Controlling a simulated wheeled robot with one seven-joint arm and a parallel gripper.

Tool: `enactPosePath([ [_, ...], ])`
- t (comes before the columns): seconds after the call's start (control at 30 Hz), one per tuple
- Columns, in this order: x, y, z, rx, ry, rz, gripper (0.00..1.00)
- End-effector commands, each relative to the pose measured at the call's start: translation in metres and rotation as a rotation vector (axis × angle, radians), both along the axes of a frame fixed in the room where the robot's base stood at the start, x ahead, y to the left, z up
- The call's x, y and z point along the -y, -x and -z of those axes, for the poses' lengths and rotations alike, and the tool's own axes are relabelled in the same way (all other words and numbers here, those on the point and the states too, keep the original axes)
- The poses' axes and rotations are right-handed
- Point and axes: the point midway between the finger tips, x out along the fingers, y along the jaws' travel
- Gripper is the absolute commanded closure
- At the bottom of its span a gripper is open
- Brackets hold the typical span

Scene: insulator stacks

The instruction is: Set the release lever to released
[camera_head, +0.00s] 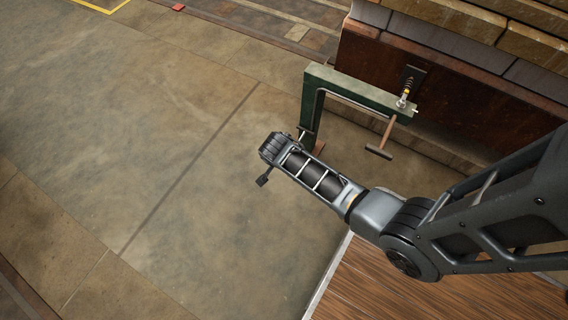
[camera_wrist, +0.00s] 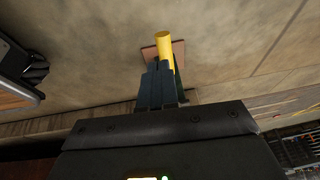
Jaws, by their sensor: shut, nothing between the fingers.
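A green bent frame (camera_head: 352,92) stands on the floor beside a rusty brown block. A T-shaped piece with a brown bar (camera_head: 379,152) hangs from its right end. A yellow rounded bar (camera_wrist: 164,48) shows in the wrist view just beyond my gripper (camera_wrist: 160,70), in front of a brown plate (camera_wrist: 178,52). It may be the release lever's handle, but its setting cannot be told. My gripper's dark fingers are shut and empty, and they overlap the bar's lower end in the picture; contact is unclear.
The rusty block (camera_head: 440,85) carries stacked slabs (camera_head: 530,42) at the upper right. A wooden deck (camera_head: 400,290) lies at the lower right. The concrete floor (camera_head: 130,120) to the left is wide and clear. A small red object (camera_head: 178,7) lies far off.

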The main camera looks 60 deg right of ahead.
Motion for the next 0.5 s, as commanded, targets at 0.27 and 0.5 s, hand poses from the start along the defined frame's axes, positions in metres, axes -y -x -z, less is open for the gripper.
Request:
enactPosePath([
  [0.27,-0.047,0.006,-0.046,0.001,-0.001,-0.006,1.0],
  [0.5,-0.068,0.008,-0.064,0.0,0.0,-0.004,1.0],
])
